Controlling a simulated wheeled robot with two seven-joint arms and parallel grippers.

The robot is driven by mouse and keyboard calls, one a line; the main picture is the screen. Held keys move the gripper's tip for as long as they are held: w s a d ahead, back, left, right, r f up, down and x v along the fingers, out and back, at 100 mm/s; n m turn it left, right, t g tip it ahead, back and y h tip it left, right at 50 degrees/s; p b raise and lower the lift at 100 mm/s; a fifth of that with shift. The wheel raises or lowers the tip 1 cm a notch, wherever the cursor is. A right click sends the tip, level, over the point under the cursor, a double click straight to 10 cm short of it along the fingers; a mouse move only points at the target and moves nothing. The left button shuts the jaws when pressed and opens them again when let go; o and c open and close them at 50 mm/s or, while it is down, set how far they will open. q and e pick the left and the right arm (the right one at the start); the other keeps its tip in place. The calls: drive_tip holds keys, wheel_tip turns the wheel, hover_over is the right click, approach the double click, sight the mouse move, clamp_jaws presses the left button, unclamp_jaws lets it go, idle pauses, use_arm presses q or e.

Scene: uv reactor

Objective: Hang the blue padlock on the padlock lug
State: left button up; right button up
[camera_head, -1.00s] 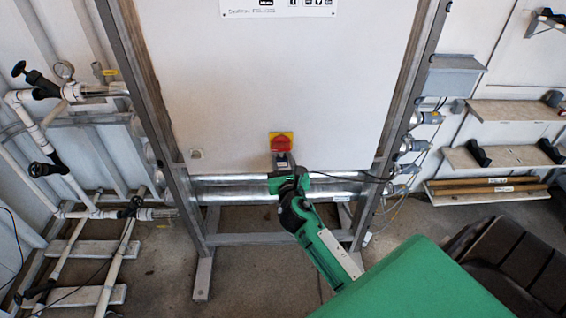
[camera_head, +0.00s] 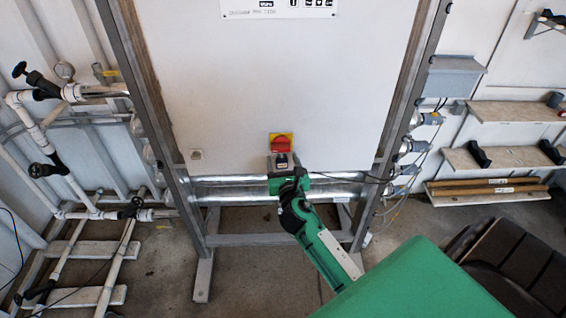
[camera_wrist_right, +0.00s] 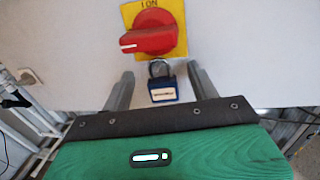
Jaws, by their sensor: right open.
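The blue padlock (camera_wrist_right: 163,90) has a grey shackle and a white label. It hangs upright in the wrist view, just below the red rotary switch (camera_wrist_right: 150,35) on its yellow plate (camera_wrist_right: 174,12). The shackle top reaches the plate's lower edge; the padlock lug itself cannot be made out there. My right gripper (camera_wrist_right: 160,80) is open, with one finger on each side of the padlock and a gap to both. In the head view, the right gripper (camera_head: 282,163) is just under the switch (camera_head: 281,143), the padlock small and dark between its fingers. My left gripper is not in view.
The switch sits low on a large white panel (camera_head: 220,110) in a grey metal frame (camera_head: 398,105). Metal tubes (camera_head: 230,192) run below it. White pipes with black valves (camera_head: 45,130) stand left; shelves (camera_head: 510,155) hang at the right.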

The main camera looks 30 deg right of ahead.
drive_tip(key=b+v, duration=0.3)
drive_tip(key=v, duration=1)
drive_tip(key=s+a+f+m+g+y, duration=0.2)
drive_tip(key=s+f+m+g, duration=0.15)
drive_tip(key=f, duration=1.05)
drive_tip(key=s+a+f+m+g+y, duration=0.2)
drive_tip(key=f+m, duration=0.3)
drive_tip(key=f, duration=0.8)
drive_tip(key=s+a+f+m+g+y, duration=0.1)
drive_tip(key=s+a+f+m+g, duration=0.2)
drive_tip(key=f, duration=1.1)
drive_tip(key=s+f+m+g, duration=0.2)
drive_tip(key=s+f+m, duration=0.3)
drive_tip(key=s, duration=0.5)
drive_tip(key=s+d+f+m+g+y, duration=0.1)
drive_tip(key=s+f+m+g, duration=0.1)
drive_tip(key=s+f+m, duration=0.4)
drive_tip(key=s+f+m+g+y, duration=0.1)
drive_tip(key=s+f+m+g, duration=0.2)
drive_tip(key=s+f+m, duration=0.3)
drive_tip(key=s+f, duration=0.4)
drive_tip(key=s, duration=0.5)
drive_tip(key=shift+s+d+f, duration=0.2)
drive_tip(key=shift+s+f, duration=0.05)
drive_tip(key=shift+s, duration=0.1)
drive_tip(key=shift+m, duration=0.25)
drive_tip(key=shift+c, duration=0.4)
